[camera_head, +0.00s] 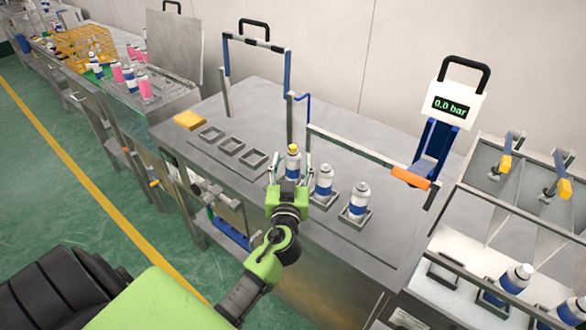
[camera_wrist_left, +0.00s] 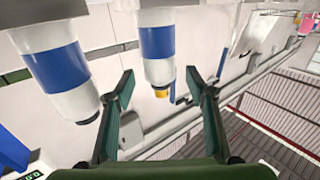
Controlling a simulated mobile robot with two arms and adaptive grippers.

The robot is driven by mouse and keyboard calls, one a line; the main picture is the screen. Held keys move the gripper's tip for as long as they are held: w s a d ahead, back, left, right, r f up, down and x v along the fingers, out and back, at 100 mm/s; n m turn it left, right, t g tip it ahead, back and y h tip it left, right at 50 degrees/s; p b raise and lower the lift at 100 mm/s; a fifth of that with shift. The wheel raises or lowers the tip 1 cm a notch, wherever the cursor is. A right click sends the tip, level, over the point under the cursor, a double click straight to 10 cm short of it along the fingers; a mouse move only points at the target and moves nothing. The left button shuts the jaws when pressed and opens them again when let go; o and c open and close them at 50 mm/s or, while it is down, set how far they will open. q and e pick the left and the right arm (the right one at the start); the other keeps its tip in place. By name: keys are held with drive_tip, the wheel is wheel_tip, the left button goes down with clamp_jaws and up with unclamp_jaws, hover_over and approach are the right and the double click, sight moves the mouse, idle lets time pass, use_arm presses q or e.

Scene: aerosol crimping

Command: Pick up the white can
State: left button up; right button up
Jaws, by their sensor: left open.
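A white can (camera_head: 293,162) with a blue band and a yellow top stands upright in a square holder on the steel bench. My left gripper (camera_head: 289,173) is open, with one finger on each side of this can in the head view. In the left wrist view the scene is upside down, and the can (camera_wrist_left: 157,45) shows between and beyond the fingertips of the left gripper (camera_wrist_left: 160,82), with a visible gap on each side. Two similar white cans (camera_head: 323,181) (camera_head: 359,200) stand to its right in their own holders. My right gripper is not in view.
Empty square holders (camera_head: 231,147) lie left of the can, beside a yellow block (camera_head: 188,120). A low rail with an orange end (camera_head: 410,178) runs behind the cans. A gauge (camera_head: 454,105) reads 0.0 bar. A neighbouring can (camera_wrist_left: 55,70) is close in the wrist view.

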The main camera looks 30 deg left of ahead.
use_arm(q)
drive_tip(key=shift+p+x, duration=0.3)
drive_tip(key=shift+x, duration=1.25)
drive_tip(key=shift+c, duration=0.3)
clamp_jaws()
